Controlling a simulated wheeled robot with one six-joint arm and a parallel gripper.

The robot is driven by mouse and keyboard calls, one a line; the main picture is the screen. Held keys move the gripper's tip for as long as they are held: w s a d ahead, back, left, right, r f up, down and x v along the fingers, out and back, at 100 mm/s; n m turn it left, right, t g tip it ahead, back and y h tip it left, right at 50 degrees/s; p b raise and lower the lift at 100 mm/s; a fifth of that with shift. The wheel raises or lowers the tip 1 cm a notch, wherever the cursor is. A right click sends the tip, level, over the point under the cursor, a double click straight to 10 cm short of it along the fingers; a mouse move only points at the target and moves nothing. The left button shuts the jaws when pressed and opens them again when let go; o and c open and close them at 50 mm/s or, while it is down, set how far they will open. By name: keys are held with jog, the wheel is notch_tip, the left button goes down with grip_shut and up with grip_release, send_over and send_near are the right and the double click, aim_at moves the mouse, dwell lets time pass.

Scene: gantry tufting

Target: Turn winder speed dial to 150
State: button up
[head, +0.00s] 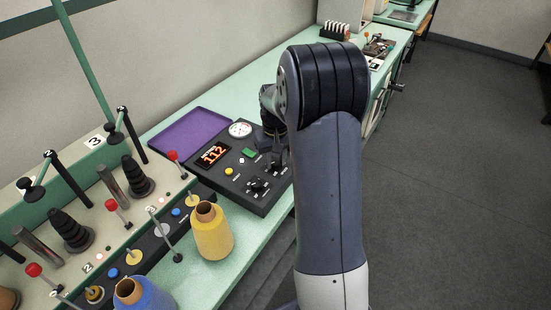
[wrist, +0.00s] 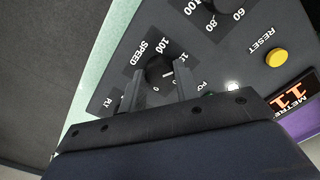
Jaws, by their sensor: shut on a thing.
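The speed dial (wrist: 158,72) is a dark round knob on the black control box, beside the printed word SPEED. It carries a white pointer line, which in the wrist view points right. The scale figures around it are partly covered, so I cannot read its exact setting. My gripper (wrist: 158,75) has a finger on each side of the knob and is shut on it. In the head view the control box (head: 220,180) sits on the green bench, and my gripper (head: 271,143) is over its far right part. My arm hides the dial there.
The box also has a yellow button (wrist: 277,60) by RESET, a red lit display (head: 212,155), a round white gauge (head: 240,129) and another dial (head: 258,186). A purple tray (head: 190,130) lies behind. Yellow (head: 211,235) and blue (head: 145,293) yarn cones stand nearby.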

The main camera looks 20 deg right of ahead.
aim_at(275, 162)
jog(key=o, duration=1)
jog(key=shift+r, duration=0.15)
notch_tip(275, 162, up, 11)
jog(key=shift+f+b, duration=0.2)
jog(key=shift+b, duration=0.25)
notch_tip(275, 162, down, 11)
jog(key=shift+f+p, duration=0.1)
jog(key=shift+p, duration=0.4)
jog(key=shift+m, duration=0.3)
